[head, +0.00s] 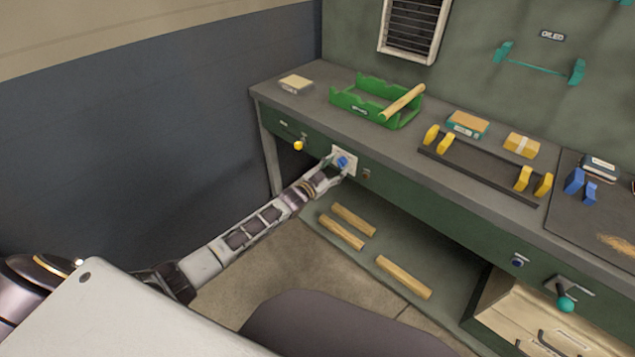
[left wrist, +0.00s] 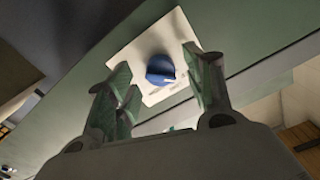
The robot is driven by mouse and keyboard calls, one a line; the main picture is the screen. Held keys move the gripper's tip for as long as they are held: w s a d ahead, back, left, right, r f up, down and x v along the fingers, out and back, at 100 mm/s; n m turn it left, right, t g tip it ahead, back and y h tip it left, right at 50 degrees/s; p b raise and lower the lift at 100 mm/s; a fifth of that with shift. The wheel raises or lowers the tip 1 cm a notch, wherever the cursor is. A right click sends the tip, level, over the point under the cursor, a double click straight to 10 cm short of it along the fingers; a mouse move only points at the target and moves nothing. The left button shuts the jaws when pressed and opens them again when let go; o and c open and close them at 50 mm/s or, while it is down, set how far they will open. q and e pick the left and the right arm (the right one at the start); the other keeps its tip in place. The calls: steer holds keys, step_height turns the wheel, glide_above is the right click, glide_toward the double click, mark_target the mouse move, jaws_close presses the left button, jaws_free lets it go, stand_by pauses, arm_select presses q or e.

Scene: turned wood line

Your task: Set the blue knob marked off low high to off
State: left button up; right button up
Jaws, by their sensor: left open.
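The blue knob (head: 341,161) sits on a pale square plate (head: 351,167) on the green front of the workbench. In the left wrist view the knob (left wrist: 160,69) shows as a rounded blue shape with a light mark, on its white plate (left wrist: 130,50). The plate's lettering is not readable, so I cannot tell the setting. My left gripper (head: 334,168) is at the plate, open, its fingers (left wrist: 162,88) on either side of and short of the knob. I cannot tell whether they touch it. My right gripper is not in view.
A yellow knob (head: 298,146) is left of the plate. A green tray (head: 345,98) stands on the bench top. Wooden bars (head: 404,277) lie on the lower shelf.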

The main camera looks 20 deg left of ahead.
arm_select(q)
steer(key=v, duration=1)
steer(key=shift+s, duration=0.15)
steer(key=shift+r, duration=0.1)
stand_by(0.3)
stand_by(0.4)
